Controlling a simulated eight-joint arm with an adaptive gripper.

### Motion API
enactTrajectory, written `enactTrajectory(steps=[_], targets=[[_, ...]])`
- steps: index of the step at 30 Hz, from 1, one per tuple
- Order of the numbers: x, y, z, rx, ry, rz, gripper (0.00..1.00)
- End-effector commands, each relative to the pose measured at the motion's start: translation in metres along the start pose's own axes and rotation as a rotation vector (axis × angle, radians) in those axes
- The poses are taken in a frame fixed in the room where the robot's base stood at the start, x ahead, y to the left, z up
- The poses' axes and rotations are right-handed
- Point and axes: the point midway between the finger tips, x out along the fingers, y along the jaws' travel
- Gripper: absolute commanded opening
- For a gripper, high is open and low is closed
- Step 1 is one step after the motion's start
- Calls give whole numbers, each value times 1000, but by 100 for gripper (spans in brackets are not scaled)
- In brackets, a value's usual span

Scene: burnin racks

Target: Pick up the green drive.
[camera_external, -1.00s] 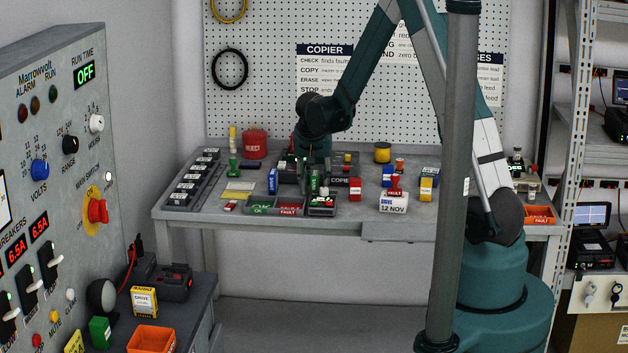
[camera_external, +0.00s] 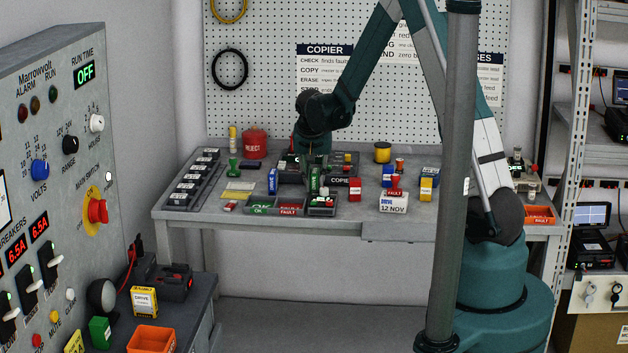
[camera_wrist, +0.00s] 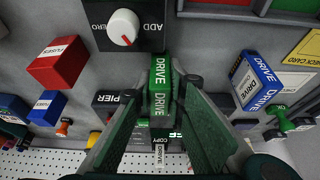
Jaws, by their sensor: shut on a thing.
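The green drive (camera_wrist: 159,88) has a white DRIVE label and stands between the two fingers in the wrist view. My gripper (camera_wrist: 162,92) is shut on it, one finger on each side. In the external view, the green drive (camera_external: 314,182) shows small under my gripper (camera_external: 314,166), above the bench among the copier parts. Whether its lower end is clear of what stands below it, I cannot tell.
The external view shows a green-and-red tray (camera_external: 262,209) in front, a red box (camera_external: 355,189) to the right and a reject can (camera_external: 254,144) behind.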

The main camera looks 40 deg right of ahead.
Motion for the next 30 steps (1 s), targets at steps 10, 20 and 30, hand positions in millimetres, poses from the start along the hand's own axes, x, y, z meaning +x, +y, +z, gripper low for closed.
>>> enactTrajectory(steps=[10, 20, 30], targets=[[-36, 0, -15, 0, 0, 0, 1], [-74, 0, -30, 0, 0, 0, 1], [-86, 0, -35, 0, 0, 0, 1]])
